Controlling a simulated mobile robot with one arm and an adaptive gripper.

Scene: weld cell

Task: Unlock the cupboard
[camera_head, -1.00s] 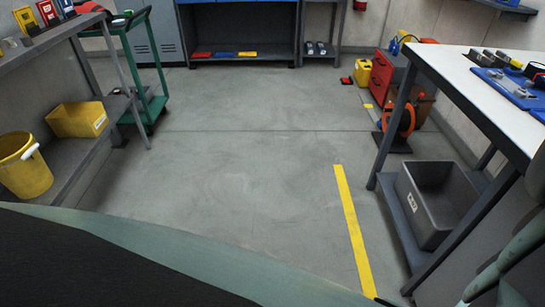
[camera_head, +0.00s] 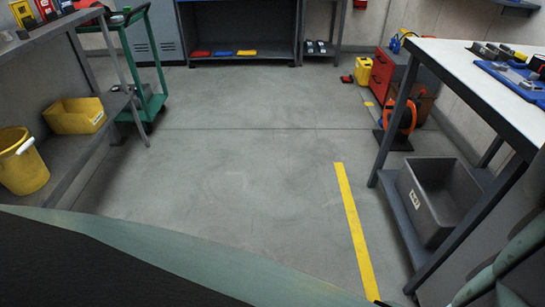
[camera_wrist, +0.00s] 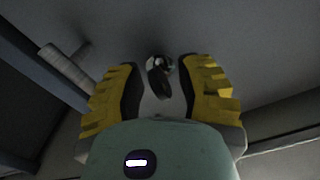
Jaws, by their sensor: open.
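In the wrist view my gripper (camera_wrist: 160,72) is open, with its yellow ridged fingers spread to either side. A small round shiny metal piece (camera_wrist: 158,62) with a dark elongated part (camera_wrist: 160,84) shows between the fingertips, on or in front of a plain grey surface (camera_wrist: 225,45). It looks like a lock with a key or knob, but it is too dark to be sure. I cannot tell whether the fingers touch it; gaps show on both sides. The grey surface may be the cupboard's front. In the head view neither my gripper nor this piece shows.
A pale cylindrical bar (camera_wrist: 66,68) stands out left of the fingers. In the head view, a workbench (camera_head: 460,75) with a grey bin (camera_head: 430,232) is at right. Shelving (camera_head: 75,165) and a green trolley (camera_head: 122,65) are at left. Floor between them is clear.

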